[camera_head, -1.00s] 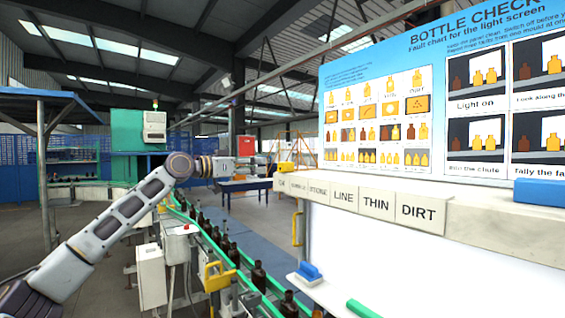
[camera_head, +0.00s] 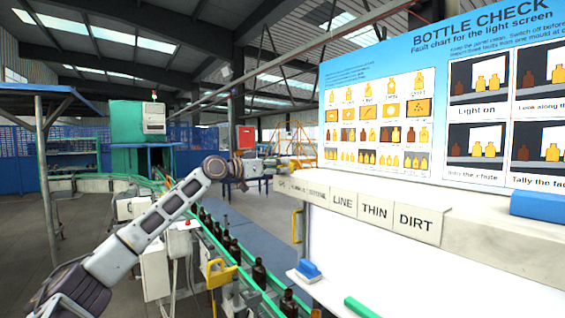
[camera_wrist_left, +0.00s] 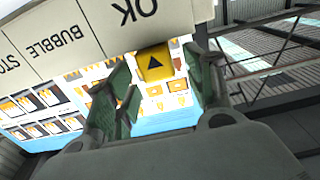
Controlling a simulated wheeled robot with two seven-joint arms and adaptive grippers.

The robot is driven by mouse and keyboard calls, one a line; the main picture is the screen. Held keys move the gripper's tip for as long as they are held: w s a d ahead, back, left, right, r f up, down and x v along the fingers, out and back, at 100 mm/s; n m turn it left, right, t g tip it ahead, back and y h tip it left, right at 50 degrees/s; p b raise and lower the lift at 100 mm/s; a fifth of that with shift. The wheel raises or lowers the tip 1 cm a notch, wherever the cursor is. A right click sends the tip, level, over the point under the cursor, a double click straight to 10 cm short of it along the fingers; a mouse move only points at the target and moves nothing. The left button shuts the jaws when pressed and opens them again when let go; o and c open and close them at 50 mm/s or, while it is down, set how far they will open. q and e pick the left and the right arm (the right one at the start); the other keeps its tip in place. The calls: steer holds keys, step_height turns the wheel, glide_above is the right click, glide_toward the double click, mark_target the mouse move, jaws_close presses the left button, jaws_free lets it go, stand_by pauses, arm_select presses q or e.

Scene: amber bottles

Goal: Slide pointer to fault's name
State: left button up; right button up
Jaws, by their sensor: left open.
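The yellow pointer (camera_wrist_left: 155,63) with a black triangle shows in the left wrist view, at the OK label (camera_wrist_left: 138,12). My left gripper (camera_wrist_left: 160,78) is open, with one green-padded finger on each side of the pointer; I cannot tell whether they touch it. In the head view my left gripper (camera_head: 292,162) is at the left end of the name ledge and mostly hides the pointer. The ledge carries BUBBLE (camera_wrist_left: 62,40), STONE (camera_head: 317,194), LINE (camera_head: 343,201), THIN (camera_head: 375,209) and DIRT (camera_head: 414,220). My right gripper is out of view.
The blue and white fault chart (camera_head: 375,85) stands above the ledge. A blue block (camera_head: 537,204) sits on the ledge at the right. A blue-handled item (camera_head: 308,270) and a green bar (camera_head: 362,308) lie below. Amber bottles (camera_head: 259,272) line the conveyor at the left.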

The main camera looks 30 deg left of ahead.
arm_select(q)
steer(key=shift+p+x, duration=0.3)
steer(key=shift+x, duration=0.85)
steer(key=shift+c, duration=0.2)
jaws_close()
